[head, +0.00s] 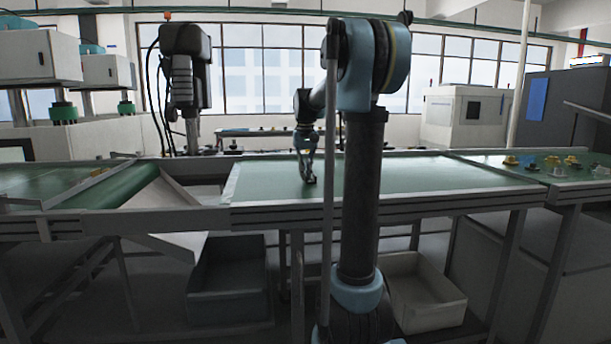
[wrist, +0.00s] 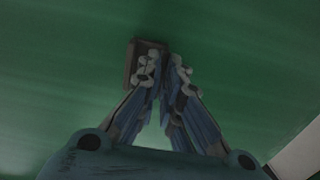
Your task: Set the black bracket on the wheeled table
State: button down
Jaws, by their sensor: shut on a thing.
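My gripper (head: 308,178) is low over the green top of the long bench in the head view. In the wrist view, my gripper (wrist: 165,62) has its fingertips close together on a small dark brownish-black piece, the black bracket (wrist: 132,62). The bracket shows mostly left of the fingertips; the fingers hide part of it. Green surface lies behind it, and I cannot tell whether the bracket touches that surface. In the head view the bracket is too small to make out clearly. I cannot pick out a table with visible wheels.
The green benchtop (head: 430,177) is clear around my gripper. Several small yellow and dark parts (head: 553,161) lie on the right-hand bench. A sloping chute (head: 160,208) is at left. A dark bin (head: 230,285) and a pale bin (head: 425,295) stand below.

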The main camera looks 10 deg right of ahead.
jog(key=shift+f, duration=0.2)
jog(key=c, duration=1.8)
grip_release()
notch_tip(320, 180, up, 12)
jog(key=shift+r, duration=0.1)
